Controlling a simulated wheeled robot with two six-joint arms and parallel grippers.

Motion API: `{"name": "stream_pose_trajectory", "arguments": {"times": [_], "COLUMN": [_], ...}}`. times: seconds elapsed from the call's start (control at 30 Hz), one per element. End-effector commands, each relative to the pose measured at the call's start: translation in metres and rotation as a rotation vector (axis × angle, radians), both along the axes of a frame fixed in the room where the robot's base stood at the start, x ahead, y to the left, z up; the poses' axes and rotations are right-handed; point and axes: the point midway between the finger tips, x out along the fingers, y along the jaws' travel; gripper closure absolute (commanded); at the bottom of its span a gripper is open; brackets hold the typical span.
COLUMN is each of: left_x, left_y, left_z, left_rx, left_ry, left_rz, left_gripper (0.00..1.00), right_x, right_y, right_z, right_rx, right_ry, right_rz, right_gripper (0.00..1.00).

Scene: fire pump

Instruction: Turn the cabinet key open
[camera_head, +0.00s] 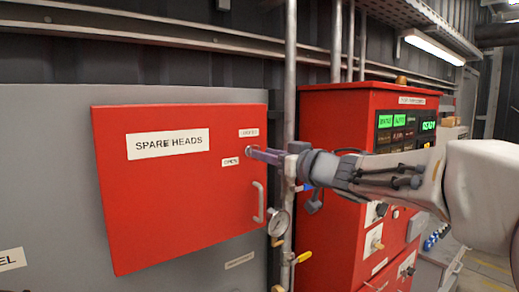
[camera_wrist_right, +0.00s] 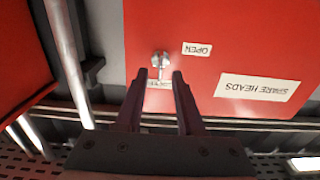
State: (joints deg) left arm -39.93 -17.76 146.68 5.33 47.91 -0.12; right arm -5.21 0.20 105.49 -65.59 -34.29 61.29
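The red cabinet door (camera_head: 172,220) reads SPARE HEADS and is shut. In the right wrist view, which is upside down, the small silver key (camera_wrist_right: 160,64) sits in the door's lock. Its narrow end points at a white label (camera_wrist_right: 153,84) partly hidden by my fingers, not at the OPEN label (camera_wrist_right: 197,49). My right gripper (camera_head: 250,152) is at the door by the lock. Its fingertips also show in the wrist view (camera_wrist_right: 157,74), apart, one on each side of the key; contact is not visible. The key is mostly hidden in the head view. My left gripper is out of view.
A door handle (camera_head: 258,202) is below the lock. A vertical pipe (camera_head: 290,80) with a gauge (camera_head: 278,222) and yellow valve levers stands just right of the door. A red control cabinet (camera_head: 335,120) with lit displays is behind my right arm.

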Motion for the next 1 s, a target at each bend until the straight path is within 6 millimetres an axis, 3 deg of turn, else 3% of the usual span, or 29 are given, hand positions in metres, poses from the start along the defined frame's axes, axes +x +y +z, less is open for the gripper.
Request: {"name": "stream_pose_trajectory", "arguments": {"times": [0.2,0.57,0.67,1.0], "left_x": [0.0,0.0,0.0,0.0], "left_y": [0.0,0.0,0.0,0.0], "left_z": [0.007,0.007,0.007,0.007], "left_rx": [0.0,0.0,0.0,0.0], "left_ry": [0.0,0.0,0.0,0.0], "left_rz": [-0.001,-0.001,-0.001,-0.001], "left_gripper": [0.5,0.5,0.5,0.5], "right_x": [0.021,0.025,0.025,0.025], "right_y": [0.016,0.018,0.018,0.018], "right_z": [0.0,0.0,0.0,0.0], "right_rx": [-0.001,-0.001,-0.001,-0.012], "right_ry": [0.0,0.0,0.0,-0.007], "right_rz": [0.001,-0.001,-0.001,-0.001], "right_gripper": [0.62,0.62,1.0,1.0]}}
